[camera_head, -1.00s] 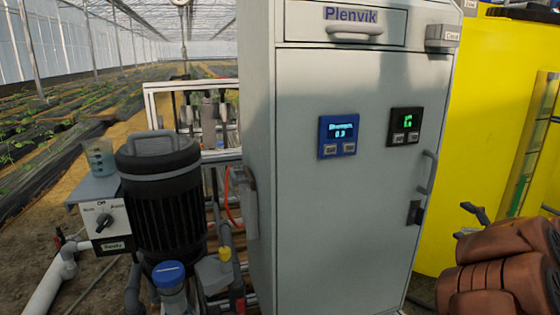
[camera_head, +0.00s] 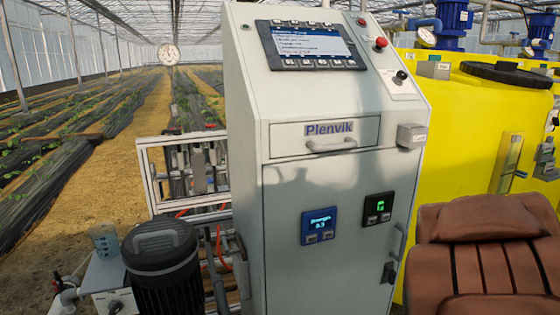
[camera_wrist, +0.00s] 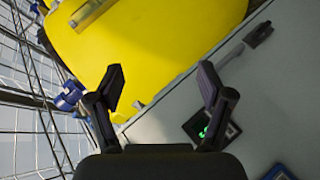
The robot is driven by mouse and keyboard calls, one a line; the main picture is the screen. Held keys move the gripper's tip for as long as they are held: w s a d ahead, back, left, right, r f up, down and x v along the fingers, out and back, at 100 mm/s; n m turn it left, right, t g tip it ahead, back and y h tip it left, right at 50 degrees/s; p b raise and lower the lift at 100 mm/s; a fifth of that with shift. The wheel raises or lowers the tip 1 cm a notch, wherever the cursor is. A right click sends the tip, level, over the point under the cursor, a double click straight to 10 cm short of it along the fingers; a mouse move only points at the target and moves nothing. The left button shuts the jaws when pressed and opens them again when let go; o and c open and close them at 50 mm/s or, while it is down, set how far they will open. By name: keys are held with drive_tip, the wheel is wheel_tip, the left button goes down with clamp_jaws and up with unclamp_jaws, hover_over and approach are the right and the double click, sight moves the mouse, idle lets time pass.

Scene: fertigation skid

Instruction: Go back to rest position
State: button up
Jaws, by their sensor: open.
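My gripper (camera_wrist: 162,85) shows in the wrist view with its two dark fingers wide apart and nothing between them. The yellow tank (camera_wrist: 155,40) and the grey cabinet door (camera_wrist: 265,95) lie beyond the fingers. The door's small green-lit display (camera_wrist: 212,128) is just beyond the right finger, and the door handle (camera_wrist: 235,55) is at the upper right. I see no contact with any of them.
The grey Plenvik cabinet (camera_head: 285,220) stands upright at centre, its drawer and door shut. The yellow tank (camera_head: 460,130) is right of it. A black motor (camera_head: 165,270), a beaker (camera_head: 104,241) and pipework are at left. Open greenhouse rows lie behind.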

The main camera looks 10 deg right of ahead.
drive_tip(key=s+a+r+m+g+y+p, duration=0.1)
drive_tip(key=s+a+r+g+y+p, duration=0.2)
drive_tip(key=s+a+p, duration=0.3)
drive_tip(key=s+a+r+m+g+y+p, duration=0.1)
drive_tip(key=s+a+r+g+y+p, duration=0.1)
drive_tip(key=s+a+p, duration=0.5)
drive_tip(key=s+a+r+m+g+y+p, duration=0.1)
drive_tip(key=s+a+r+g+y+p, duration=0.2)
drive_tip(key=s+a, duration=1.2)
drive_tip(key=a+r+g+p, duration=0.1)
drive_tip(key=a+g+p, duration=0.2)
drive_tip(key=p, duration=0.1)
drive_tip(key=shift+s+r+y, duration=0.3)
drive_tip(key=shift+r, duration=0.1)
drive_tip(key=shift+a, duration=0.1)
